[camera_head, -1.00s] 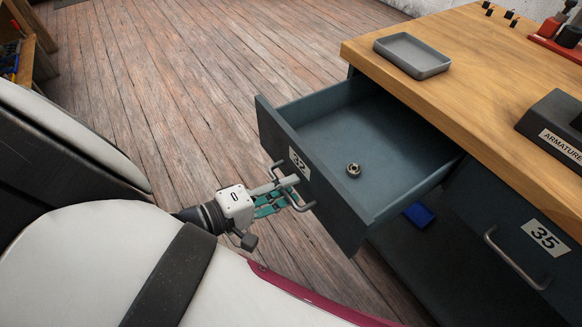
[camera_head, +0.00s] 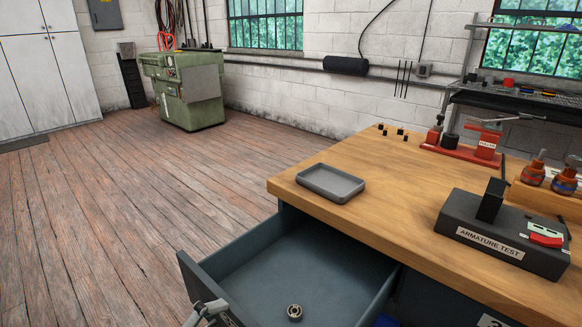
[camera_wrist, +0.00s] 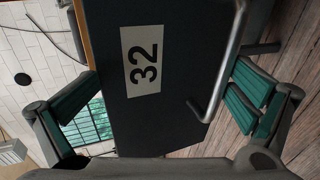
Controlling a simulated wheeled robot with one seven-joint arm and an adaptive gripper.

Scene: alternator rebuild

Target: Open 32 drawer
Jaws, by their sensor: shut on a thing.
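The 32 drawer (camera_head: 255,270) stands pulled well out of the wooden-topped bench, its inside in plain view in the head view. A small round metal part (camera_head: 294,312) lies on its floor. In the wrist view the dark drawer front (camera_wrist: 165,110) fills the middle, with a white "32" label (camera_wrist: 145,60) and a bent metal handle (camera_wrist: 226,75). My gripper (camera_wrist: 165,95) has teal-padded fingers at both sides of the wrist view and is shut on the handle. The exact contact is hard to see. In the head view the handle (camera_head: 207,311) shows at the bottom edge; my gripper is mostly cut off.
The bench top (camera_head: 400,195) carries a grey tray (camera_head: 330,183), an armature test block (camera_head: 505,237), a red press (camera_head: 465,150) and several small black pieces. Open wooden floor (camera_head: 120,200) lies left of the drawer. A green machine (camera_head: 183,90) stands at the back wall.

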